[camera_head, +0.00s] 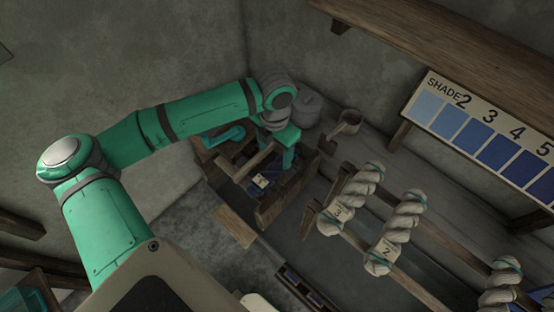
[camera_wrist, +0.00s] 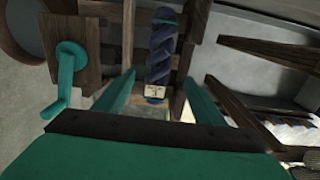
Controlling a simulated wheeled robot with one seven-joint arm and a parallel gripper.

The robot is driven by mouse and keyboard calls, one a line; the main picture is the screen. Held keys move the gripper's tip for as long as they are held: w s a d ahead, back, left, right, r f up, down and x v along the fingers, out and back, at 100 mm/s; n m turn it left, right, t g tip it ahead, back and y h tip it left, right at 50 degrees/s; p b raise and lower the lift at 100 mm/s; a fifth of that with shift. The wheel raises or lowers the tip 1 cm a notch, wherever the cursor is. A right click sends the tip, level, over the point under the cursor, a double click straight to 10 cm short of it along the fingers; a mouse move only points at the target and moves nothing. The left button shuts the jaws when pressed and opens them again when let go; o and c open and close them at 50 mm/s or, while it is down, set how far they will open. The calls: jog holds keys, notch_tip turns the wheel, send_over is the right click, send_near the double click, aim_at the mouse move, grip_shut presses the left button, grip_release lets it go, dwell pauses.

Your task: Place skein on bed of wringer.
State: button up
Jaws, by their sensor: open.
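A dark blue twisted skein (camera_wrist: 160,55) with a pale tag lies lengthwise on the wooden frame of the wringer (camera_wrist: 88,45). In the head view the skein (camera_head: 287,187) is a dark shape low inside the wringer (camera_head: 268,215), partly hidden by my gripper and the frame. The wringer's teal crank (camera_wrist: 68,75) is at its left. My gripper (camera_wrist: 158,80) is open, its two green fingers apart on either side of the tag end of the skein. I see a gap between each finger and the skein. The head view shows my gripper (camera_head: 286,155) just above the wringer.
Pale skeins (camera_head: 398,232) hang on a wooden rack to the right, some with number tags. A shade card (camera_head: 485,140) is on the wall under a shelf (camera_head: 460,50).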

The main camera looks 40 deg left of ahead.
notch_tip(320, 180, up, 2)
jog(key=shift+s+a+r, duration=0.1)
jog(key=shift+s+r, duration=0.05)
dwell(0.4)
